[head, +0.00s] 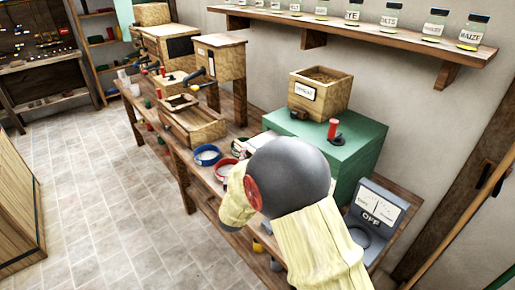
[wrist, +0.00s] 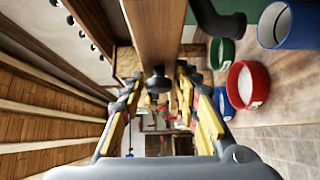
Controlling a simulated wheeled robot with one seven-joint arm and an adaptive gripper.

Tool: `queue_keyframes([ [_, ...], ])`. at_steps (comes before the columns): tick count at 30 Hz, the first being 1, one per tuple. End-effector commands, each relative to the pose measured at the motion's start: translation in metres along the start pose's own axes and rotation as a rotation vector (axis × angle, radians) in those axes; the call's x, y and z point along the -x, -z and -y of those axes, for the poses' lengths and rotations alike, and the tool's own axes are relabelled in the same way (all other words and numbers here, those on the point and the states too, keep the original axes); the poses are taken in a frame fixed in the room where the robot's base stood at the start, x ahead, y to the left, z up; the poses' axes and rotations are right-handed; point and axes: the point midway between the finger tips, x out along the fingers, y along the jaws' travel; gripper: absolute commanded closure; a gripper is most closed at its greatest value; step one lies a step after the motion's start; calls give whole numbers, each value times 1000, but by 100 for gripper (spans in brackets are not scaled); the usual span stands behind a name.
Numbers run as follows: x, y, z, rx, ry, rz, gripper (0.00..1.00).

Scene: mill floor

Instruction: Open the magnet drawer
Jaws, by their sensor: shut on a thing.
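My gripper (wrist: 160,84) shows in the wrist view with its yellow-padded fingers on both sides of a dark round knob (wrist: 158,76). It is shut on this knob. The knob sits at the end of a brown wooden piece (wrist: 157,28), which looks like the drawer; I cannot tell how far it is pulled out. In the head view my arm hides the gripper and the knob. The green machine (head: 350,143) stands behind my arm on the bench, with a labelled wooden hopper (head: 335,97) on top.
Blue (head: 207,155), red (head: 224,168) and green (head: 240,146) bowls stand on the bench left of my arm. A meter box (head: 378,210) reading OFF stands at the right. A jar shelf (head: 350,31) runs along the wall. The tiled floor (head: 95,175) is clear.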

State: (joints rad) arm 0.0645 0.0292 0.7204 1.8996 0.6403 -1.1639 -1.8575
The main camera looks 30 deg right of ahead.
Motion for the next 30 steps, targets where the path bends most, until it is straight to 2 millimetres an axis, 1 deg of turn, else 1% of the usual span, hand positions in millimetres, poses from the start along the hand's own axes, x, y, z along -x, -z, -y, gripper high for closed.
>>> queue_keyframes([
  [1,7,8,-2,3,1,-5,100],
  [6,20,20,-1,2,0,-2,100],
  [10,23,24,0,1,0,-1,100],
  [19,23,24,0,0,-1,0,100],
  [20,23,24,0,0,-1,0,68],
  [23,23,24,0,0,-1,0,62],
  [30,23,23,0,0,-1,1,62],
])
